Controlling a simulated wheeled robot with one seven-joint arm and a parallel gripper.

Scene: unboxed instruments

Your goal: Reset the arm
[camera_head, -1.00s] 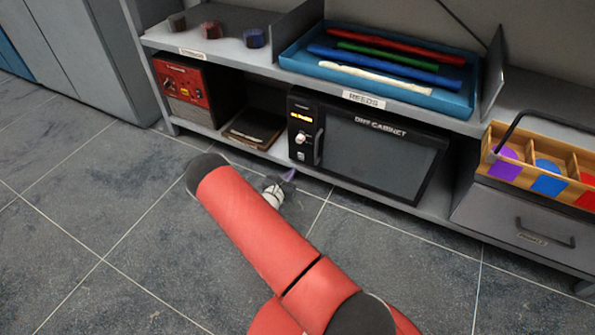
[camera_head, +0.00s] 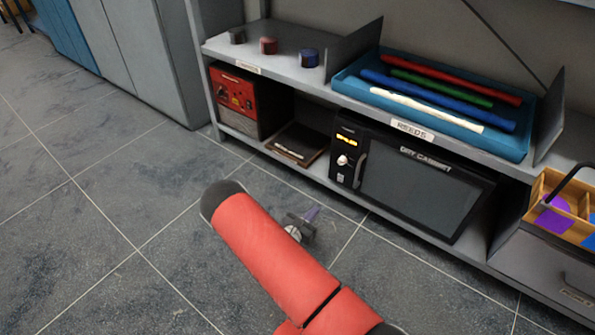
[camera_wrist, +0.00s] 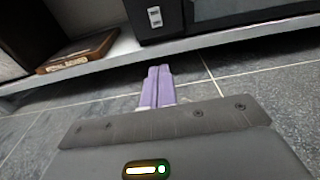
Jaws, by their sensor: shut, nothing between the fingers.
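My red arm reaches out over the floor in the head view, with my gripper (camera_head: 311,213) partly hidden behind it. In the wrist view my gripper (camera_wrist: 157,86) shows two purple fingers pressed together with nothing between them. The fingers point toward the lower shelf edge and are above the grey tiled floor, apart from the shelf. No object is held.
A shelf unit (camera_head: 270,79) holds a blue tray (camera_head: 345,84) of coloured rods, a black dry cabinet (camera_head: 415,190), a red instrument (camera_head: 236,97) and a flat brown board (camera_head: 297,143). A wooden caddy (camera_head: 551,226) stands at right. Floor at left is clear.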

